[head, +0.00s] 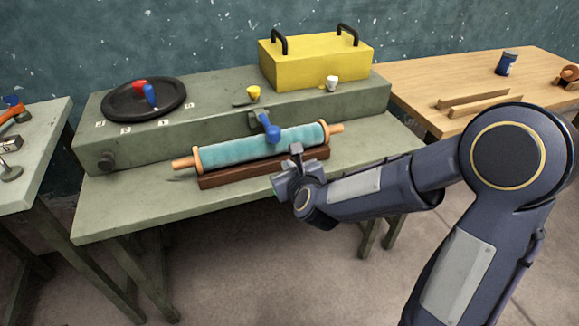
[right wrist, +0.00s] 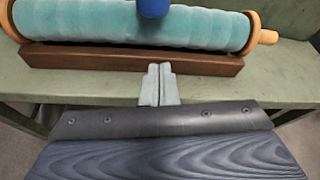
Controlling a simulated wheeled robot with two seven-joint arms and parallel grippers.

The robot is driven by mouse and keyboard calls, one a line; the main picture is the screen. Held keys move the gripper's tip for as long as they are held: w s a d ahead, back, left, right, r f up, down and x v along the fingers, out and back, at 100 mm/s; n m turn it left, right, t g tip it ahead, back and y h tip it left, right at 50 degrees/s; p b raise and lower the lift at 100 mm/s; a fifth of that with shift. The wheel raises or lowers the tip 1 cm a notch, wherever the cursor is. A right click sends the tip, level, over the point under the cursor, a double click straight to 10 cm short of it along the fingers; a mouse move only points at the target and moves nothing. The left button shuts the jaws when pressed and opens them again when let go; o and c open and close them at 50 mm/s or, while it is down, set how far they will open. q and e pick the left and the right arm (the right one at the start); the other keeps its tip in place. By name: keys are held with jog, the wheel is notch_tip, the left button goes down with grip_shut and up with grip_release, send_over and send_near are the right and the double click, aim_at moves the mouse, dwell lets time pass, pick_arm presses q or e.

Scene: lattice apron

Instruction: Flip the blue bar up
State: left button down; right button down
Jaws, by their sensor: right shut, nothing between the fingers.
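The blue bar (head: 272,132), a short lever with a rounded blue end, sticks out from the front of the green-grey console and points down and forward over a teal roller. Its blue end also shows at the top edge of the right wrist view (right wrist: 153,8). My right gripper (head: 295,154) is in front of the roller, a little below and to the right of the bar's end. In the right wrist view its fingertips (right wrist: 159,70) are together with nothing between them, apart from the bar. My left gripper is not in view.
The teal roller (head: 235,148) with wooden ends lies along a brown base (head: 225,179) beneath the bar. The table front (head: 130,215) is clear at left.

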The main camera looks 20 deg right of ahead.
jog(key=x, duration=0.6)
jog(key=shift+w+a+r+p, duration=0.1)
jog(key=shift+a+r+p, duration=0.1)
jog(key=shift+r+p, duration=0.6)
jog(key=shift+w+a+r+p, duration=0.1)
jog(key=shift+a+r+p, duration=0.2)
jog(key=shift+r, duration=0.8)
jog(key=shift+d, duration=0.1)
